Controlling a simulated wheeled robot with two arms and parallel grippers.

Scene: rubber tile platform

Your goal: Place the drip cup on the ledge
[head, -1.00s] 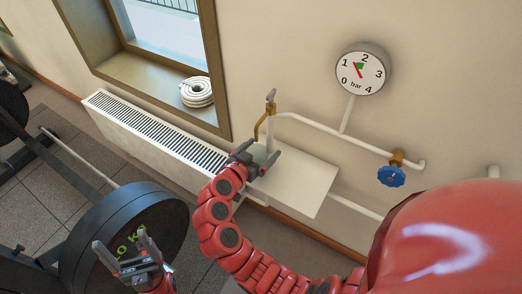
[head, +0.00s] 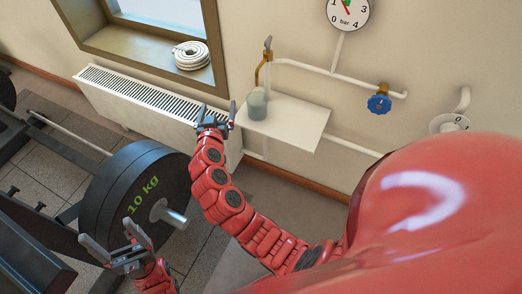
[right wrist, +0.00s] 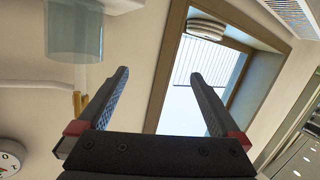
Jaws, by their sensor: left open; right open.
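The drip cup (head: 257,105) is a grey-green translucent cup. It stands upright on the left end of the white ledge (head: 290,124), below the brass tap (head: 262,68). My right gripper (head: 216,108) is open and empty, left of the cup and apart from it. In the right wrist view the cup (right wrist: 75,32) shows at the upper left, outside the open right gripper (right wrist: 160,76). My left gripper (head: 105,232) is open and empty at the lower left, far from the cup, in front of the weight plate.
A white radiator (head: 150,100) runs under the window, with a coiled rope (head: 191,55) on the sill. A black weight plate (head: 135,185) on a bar stands at left. White pipes, a blue valve wheel (head: 379,104) and a pressure gauge (head: 348,10) are on the wall.

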